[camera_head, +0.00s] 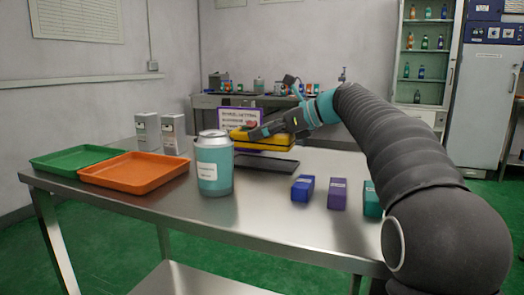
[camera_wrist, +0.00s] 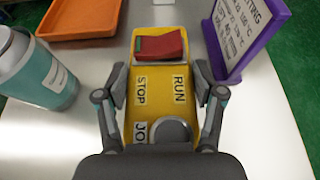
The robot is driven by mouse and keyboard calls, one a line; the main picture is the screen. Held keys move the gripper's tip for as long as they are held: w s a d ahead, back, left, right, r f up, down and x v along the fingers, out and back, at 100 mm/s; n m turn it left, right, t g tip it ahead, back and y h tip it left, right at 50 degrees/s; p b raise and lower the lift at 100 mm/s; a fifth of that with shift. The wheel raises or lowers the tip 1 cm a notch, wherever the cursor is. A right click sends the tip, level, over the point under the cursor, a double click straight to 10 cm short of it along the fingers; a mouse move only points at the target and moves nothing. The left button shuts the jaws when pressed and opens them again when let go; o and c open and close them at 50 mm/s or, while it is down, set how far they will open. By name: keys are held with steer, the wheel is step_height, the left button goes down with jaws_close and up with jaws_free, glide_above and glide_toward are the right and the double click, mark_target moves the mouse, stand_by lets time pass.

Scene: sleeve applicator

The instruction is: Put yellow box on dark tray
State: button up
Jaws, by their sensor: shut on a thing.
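The yellow box (camera_head: 268,146) is at the back of the steel table in the head view, partly hidden by my gripper (camera_head: 256,133). In the wrist view the yellow box (camera_wrist: 157,112) has a red switch, a round grey knob and labels reading STOP, RUN and JO. My gripper (camera_wrist: 160,84) has one finger on each side of it and is shut on it. I cannot tell whether the box touches the table. The dark tray (camera_head: 268,166) lies flat just in front of the box in the head view, and I do not make it out in the wrist view.
A teal canister (camera_head: 214,172) stands left of the dark tray. Orange (camera_head: 132,184) and green (camera_head: 68,160) trays lie further left, near two pale cartons (camera_head: 174,134). A purple-framed sign (camera_head: 240,112) stands behind the box. Blue (camera_head: 303,188), purple (camera_head: 338,194) and teal (camera_head: 372,199) boxes are at right.

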mark_target(293, 137)
steer(key=shift+f+b, duration=0.75)
steer(key=shift+f, duration=1.2)
steer(key=shift+f, duration=0.1)
steer(key=o, duration=1.6)
steer(key=shift+f, duration=0.1)
steer(key=shift+r, duration=0.2)
steer(key=p+v, duration=0.1)
steer(key=v, duration=1.1)
steer(key=shift+f+p, duration=0.1)
steer(key=shift+p, duration=0.3)
